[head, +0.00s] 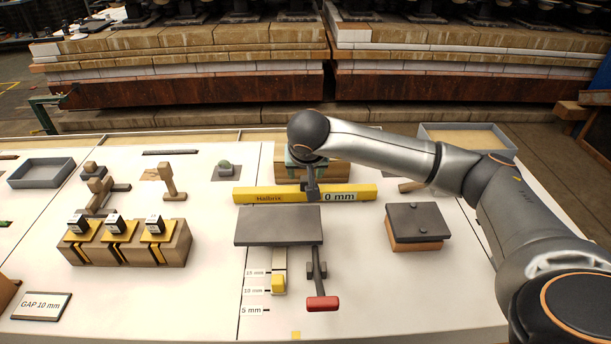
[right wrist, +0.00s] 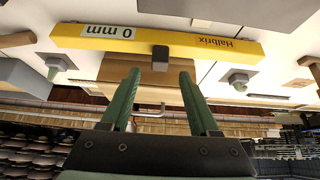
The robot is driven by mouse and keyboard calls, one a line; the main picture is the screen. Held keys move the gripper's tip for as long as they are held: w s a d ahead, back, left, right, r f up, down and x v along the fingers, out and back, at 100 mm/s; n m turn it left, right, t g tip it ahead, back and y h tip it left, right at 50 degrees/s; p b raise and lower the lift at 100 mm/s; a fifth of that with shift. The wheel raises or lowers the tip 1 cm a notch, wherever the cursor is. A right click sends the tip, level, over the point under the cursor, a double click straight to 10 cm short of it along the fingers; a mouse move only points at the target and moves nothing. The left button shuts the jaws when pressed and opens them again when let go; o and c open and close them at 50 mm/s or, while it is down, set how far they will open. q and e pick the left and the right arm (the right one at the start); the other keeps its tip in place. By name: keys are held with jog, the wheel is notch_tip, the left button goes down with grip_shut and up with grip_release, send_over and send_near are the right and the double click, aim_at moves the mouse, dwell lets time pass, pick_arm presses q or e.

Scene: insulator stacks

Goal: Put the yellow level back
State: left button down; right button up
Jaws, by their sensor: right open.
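The yellow level (head: 260,194), marked "Halbrix" and "0 mm", lies lengthwise across the middle of the table, behind a dark grey slab (head: 255,226). It also shows in the right wrist view (right wrist: 190,46), with a grey knob (right wrist: 160,54) at its middle. My right gripper (head: 303,168) is over the far side of the level. In the right wrist view its green fingers (right wrist: 160,74) are open and empty, with the knob just beyond the gap between the tips. I cannot tell whether they touch it. My left gripper is not in view.
A wooden block (head: 283,173) stands behind the level. A wooden holder with dark-topped pieces (head: 125,250) is at left, a slab-topped brick (head: 418,243) at right. Grey trays (head: 42,181) stand at the back corners.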

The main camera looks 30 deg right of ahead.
jog(key=v, duration=0.7)
jog(key=shift+r, duration=0.2)
jog(key=shift+s, duration=0.1)
